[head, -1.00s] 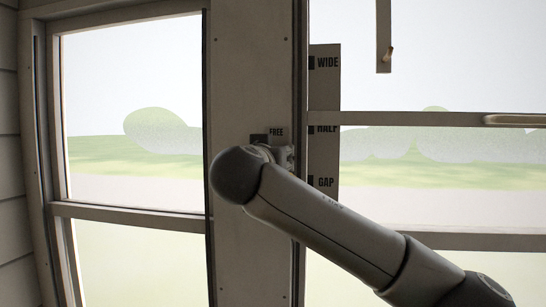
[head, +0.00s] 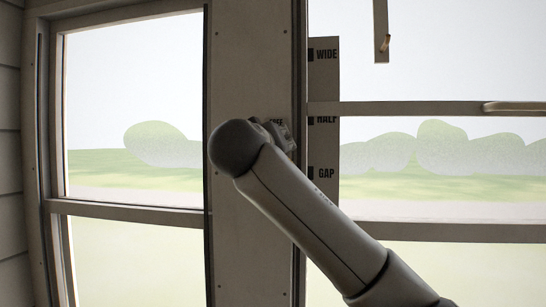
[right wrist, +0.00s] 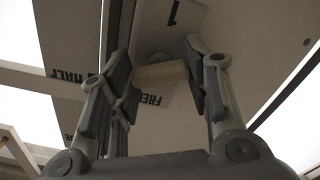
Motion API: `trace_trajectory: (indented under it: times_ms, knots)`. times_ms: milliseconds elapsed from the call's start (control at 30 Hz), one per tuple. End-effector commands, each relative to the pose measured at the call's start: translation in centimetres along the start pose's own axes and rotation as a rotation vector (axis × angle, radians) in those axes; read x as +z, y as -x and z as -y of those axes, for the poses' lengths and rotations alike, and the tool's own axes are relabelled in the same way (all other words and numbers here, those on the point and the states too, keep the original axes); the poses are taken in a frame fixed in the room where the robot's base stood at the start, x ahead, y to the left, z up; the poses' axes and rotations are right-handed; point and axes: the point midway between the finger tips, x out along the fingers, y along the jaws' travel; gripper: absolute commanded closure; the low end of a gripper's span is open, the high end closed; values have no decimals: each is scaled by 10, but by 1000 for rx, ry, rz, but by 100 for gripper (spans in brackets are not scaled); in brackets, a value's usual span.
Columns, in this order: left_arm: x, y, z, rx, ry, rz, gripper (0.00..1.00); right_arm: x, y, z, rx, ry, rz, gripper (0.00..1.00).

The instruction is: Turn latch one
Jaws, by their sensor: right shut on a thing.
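Latch one shows in the right wrist view as a pale, rounded handle (right wrist: 160,75) on the panel, below a printed "1". A "FREE" label lies just beside it. My right gripper (right wrist: 162,78) is shut on the handle, with one finger on each side. In the head view my right gripper (head: 280,136) is at the post (head: 250,230) between the windows. My wrist and forearm hide the latch there, and only part of the "FREE" label shows. My left gripper is not in view.
A strip (head: 324,88) marked "WIDE", "HALF" and "GAP" stands right of the post. A sash rail (head: 410,109) with a pale handle (head: 515,106) crosses the right window. A narrow bar with a small peg (head: 385,44) hangs at upper right. The left window (head: 130,209) is unobstructed.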

Motion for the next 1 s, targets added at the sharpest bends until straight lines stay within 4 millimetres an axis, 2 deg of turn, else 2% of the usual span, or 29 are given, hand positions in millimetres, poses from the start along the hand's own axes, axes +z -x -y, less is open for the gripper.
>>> trace_trajectory:
  times_ms: [1000]
  knots:
    - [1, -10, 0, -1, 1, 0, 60, 0, 0, 2, -2, 924, -2, 80]
